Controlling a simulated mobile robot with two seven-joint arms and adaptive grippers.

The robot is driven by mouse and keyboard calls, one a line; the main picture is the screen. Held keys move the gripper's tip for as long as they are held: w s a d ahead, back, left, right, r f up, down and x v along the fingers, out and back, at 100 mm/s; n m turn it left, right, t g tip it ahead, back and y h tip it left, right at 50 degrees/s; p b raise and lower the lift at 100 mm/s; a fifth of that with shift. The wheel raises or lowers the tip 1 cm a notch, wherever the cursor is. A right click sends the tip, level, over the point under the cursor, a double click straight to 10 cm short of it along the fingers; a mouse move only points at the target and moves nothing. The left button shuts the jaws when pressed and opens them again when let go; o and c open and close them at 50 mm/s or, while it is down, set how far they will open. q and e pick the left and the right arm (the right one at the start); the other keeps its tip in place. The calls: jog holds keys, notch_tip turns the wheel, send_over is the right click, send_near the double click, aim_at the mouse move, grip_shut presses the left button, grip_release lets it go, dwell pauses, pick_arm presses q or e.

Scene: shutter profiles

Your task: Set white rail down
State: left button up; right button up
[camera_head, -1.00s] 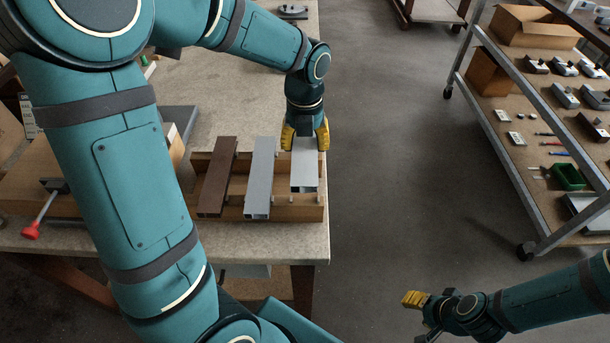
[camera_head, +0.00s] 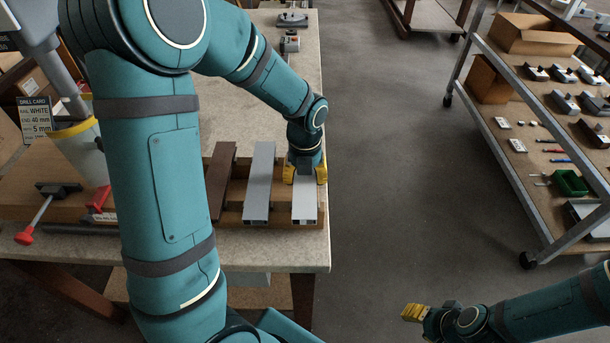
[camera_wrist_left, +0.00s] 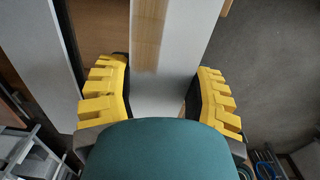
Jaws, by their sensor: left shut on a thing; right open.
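The white rail (camera_head: 304,208) lies at the right end of the wooden rack (camera_head: 285,217), its front end about level with the grey rail (camera_head: 260,182) beside it. A brown rail (camera_head: 222,180) lies further left. My left gripper (camera_head: 305,174) is shut on the white rail behind its front end. In the left wrist view the yellow fingers (camera_wrist_left: 160,100) stand on both sides of the white rail (camera_wrist_left: 190,35). Whether the rail bears fully on the rack is hidden. My right gripper (camera_head: 416,312) is open and empty over the floor.
The rack sits near the right front corner of the table (camera_head: 290,245). A drill card (camera_head: 37,118) and a red-handled tool (camera_head: 30,233) are at the left. A shelf cart (camera_head: 540,150) with small parts stands at the right, across open floor (camera_head: 390,170).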

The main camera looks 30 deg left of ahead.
pick_arm(q)
jog(key=shift+f, duration=0.3)
jog(key=o, duration=1.2)
jog(key=shift+r, duration=0.1)
